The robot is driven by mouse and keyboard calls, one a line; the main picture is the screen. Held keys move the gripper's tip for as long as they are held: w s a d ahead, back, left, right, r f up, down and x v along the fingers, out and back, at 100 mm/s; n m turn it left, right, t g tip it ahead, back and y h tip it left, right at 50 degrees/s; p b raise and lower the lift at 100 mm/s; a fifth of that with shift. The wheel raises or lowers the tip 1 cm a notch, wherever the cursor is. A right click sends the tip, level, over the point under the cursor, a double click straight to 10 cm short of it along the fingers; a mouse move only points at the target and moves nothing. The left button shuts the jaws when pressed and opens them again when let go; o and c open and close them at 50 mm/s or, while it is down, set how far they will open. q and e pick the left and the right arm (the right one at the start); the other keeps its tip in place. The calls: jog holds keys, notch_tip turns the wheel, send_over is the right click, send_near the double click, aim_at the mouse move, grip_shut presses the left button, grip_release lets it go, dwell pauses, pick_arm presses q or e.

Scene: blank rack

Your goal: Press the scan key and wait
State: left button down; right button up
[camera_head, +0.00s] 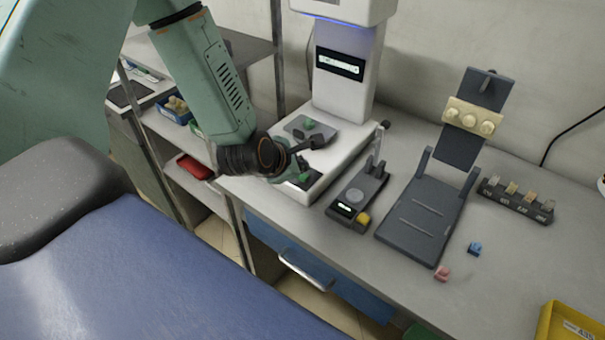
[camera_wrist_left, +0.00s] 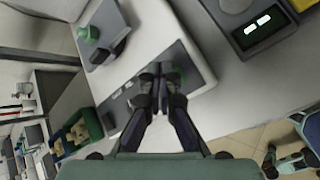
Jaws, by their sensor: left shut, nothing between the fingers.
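The white scanner (camera_head: 344,85) stands on the bench, with a lit display (camera_head: 340,64) on its column. Its base carries a dark plate with a green piece on it (camera_head: 309,125). A dark key panel at the base's front bears a green key (camera_head: 305,177), which I take as the scan key. My left gripper (camera_head: 291,174) is shut and empty at this panel. In the left wrist view, its closed fingertips (camera_wrist_left: 161,73) are over the panel, with the green key (camera_wrist_left: 176,77) partly hidden behind them. I cannot tell whether they touch. My right gripper is not in view.
A small device with a screen (camera_head: 345,209) and yellow button (camera_head: 364,219) stands right of the scanner. Beyond it are a dark stand (camera_head: 425,217), a rack of small pieces (camera_head: 515,200), pink (camera_head: 442,273) and blue (camera_head: 475,248) pieces, and a yellow tray (camera_head: 570,328).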

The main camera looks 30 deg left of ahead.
aim_at(301, 178)
pick_arm(q)
jog(key=shift+r+p, duration=1.95)
jog(key=shift+r, duration=0.6)
jog(key=shift+f, duration=0.1)
